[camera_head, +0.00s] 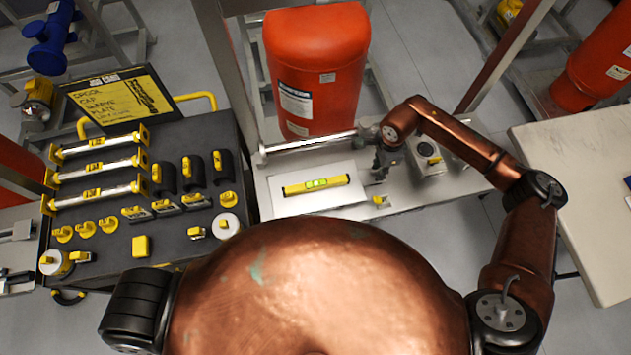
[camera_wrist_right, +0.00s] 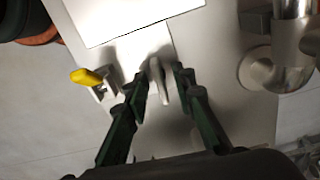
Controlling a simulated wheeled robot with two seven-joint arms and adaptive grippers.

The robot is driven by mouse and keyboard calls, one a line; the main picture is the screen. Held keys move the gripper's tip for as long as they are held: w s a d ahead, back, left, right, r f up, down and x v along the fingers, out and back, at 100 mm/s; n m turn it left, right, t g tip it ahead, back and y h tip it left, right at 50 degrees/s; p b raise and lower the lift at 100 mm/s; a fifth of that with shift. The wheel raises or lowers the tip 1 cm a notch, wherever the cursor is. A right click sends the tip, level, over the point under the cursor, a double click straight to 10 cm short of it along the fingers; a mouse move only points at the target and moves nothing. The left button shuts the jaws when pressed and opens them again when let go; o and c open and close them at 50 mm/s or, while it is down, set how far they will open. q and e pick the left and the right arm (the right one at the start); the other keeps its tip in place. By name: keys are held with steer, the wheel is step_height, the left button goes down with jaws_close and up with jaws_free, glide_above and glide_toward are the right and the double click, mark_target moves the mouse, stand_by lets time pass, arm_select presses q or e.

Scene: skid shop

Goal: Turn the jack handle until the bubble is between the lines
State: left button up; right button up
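A yellow spirit level (camera_head: 316,185) lies on a white plate (camera_head: 280,205) on the bench. Its green vial shows, but the bubble is too small to place against the lines. My right gripper (camera_head: 383,165) is low over the bench, right of the plate. In the right wrist view its two dark fingers (camera_wrist_right: 160,85) stand on either side of an upright silver piece (camera_wrist_right: 158,82), which looks like the jack handle. Whether they press on it I cannot tell. The head view hides this piece behind the gripper. My left gripper is out of view.
A yellow-topped fitting (camera_head: 380,201) stands near the gripper and also shows in the right wrist view (camera_wrist_right: 88,77). A grey block with a round gauge (camera_head: 428,155) is on the right. A metal pipe (camera_head: 310,143) runs behind the plate. A dark parts table (camera_head: 175,235) is at left.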

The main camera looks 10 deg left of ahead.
steer(key=shift+r+p, duration=1.4)
steer(key=shift+r, duration=2.1)
steer(key=m, duration=0.2)
steer(key=m+p, duration=0.1)
steer(key=m, duration=0.1)
steer(key=shift+r, duration=0.3)
steer(key=shift+m, duration=1.4)
